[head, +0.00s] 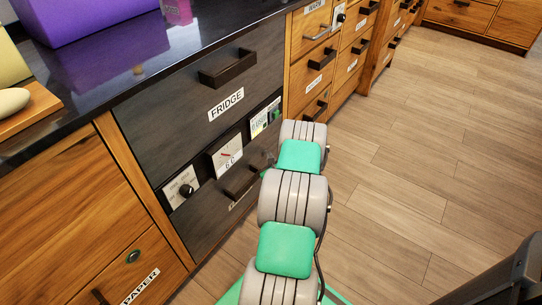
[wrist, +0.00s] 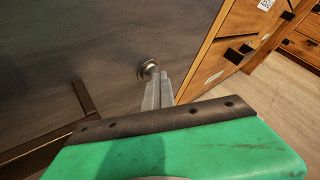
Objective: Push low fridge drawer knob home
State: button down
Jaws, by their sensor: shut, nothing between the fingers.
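A small round metal knob (wrist: 148,68) stands out from the dark drawer front in the wrist view. My gripper (wrist: 153,80) is shut and empty, with its fingertips at the knob's lower edge. I cannot tell whether they touch it. In the head view the dark low fridge drawer (head: 207,230) sits below the upper drawer labelled FRIDGE (head: 227,103). My arm covers the low drawer's right part and the knob is not clear there.
The low drawer has a dark bar handle (head: 243,182), left of my fingers in the wrist view (wrist: 84,98). Above it are a black dial (head: 186,190), a gauge (head: 228,158) and a green-knob panel (head: 265,117). Wooden drawers (head: 312,65) adjoin at right.

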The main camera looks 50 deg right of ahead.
jog(key=shift+s+r+b, duration=0.1)
jog(key=shift+s+b, duration=0.25)
jog(key=shift+s, duration=0.7)
jog(key=s, duration=0.3)
jog(key=s+b, duration=0.1)
jog(key=s, duration=0.1)
jog(key=shift+s+d, duration=0.1)
jog(key=shift+d, duration=0.2)
